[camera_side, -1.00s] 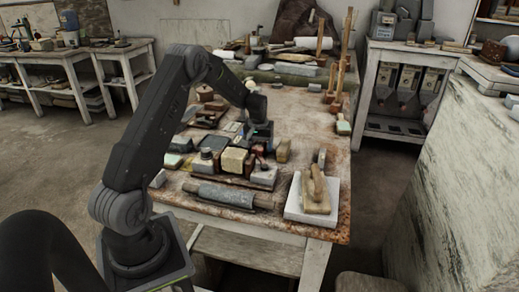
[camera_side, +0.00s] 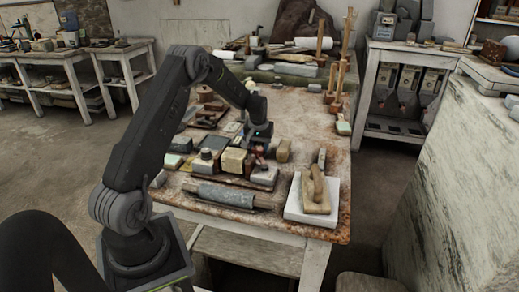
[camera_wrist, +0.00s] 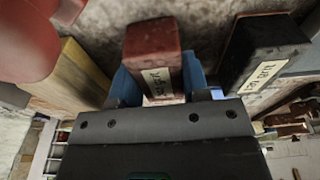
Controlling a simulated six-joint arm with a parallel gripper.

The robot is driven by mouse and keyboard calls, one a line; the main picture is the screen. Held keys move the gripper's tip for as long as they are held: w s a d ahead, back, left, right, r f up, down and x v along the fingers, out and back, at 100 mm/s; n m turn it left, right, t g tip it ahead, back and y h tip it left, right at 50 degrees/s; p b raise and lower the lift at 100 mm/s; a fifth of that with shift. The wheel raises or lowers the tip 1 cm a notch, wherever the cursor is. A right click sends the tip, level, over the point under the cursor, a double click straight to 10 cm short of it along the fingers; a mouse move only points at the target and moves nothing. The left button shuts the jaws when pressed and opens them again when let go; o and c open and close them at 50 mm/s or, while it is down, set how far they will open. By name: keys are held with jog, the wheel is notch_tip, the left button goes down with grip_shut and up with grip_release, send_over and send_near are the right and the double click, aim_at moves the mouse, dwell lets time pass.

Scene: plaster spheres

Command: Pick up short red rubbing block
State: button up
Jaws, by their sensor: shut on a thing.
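The short red rubbing block (camera_wrist: 152,45) is in the middle of the wrist view, dark red with a pale handwritten label on its near face. My gripper (camera_wrist: 158,80) has its blue fingers on either side of this block and is shut on it. In the side view my gripper (camera_side: 256,140) is low among the blocks on the table. The block itself is too small and covered to make out there, and I cannot tell whether it is clear of the surface.
In the wrist view a black labelled block (camera_wrist: 262,48) stands close on the right, a yellowish block (camera_wrist: 75,75) on the left, and a rounded red thing (camera_wrist: 25,38) at upper left. A white slab (camera_side: 294,209) bears a wooden-handled float (camera_side: 317,190).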

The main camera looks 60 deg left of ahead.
aim_at(257, 143)
jog(key=shift+r, duration=0.1)
jog(key=shift+r, duration=0.5)
jog(key=r, duration=0.2)
jog(key=s+r, duration=0.1)
jog(key=shift+a+r, duration=0.3)
jog(key=shift+r, duration=0.1)
jog(key=s+a+r, duration=0.4)
jog(key=s+r, duration=0.2)
jog(key=s, duration=0.3)
jog(key=shift+s+a, duration=0.2)
jog(key=shift+a, duration=0.15)
jog(key=o, duration=0.6)
jog(key=c, duration=0.6)
jog(key=shift+d+r, duration=0.1)
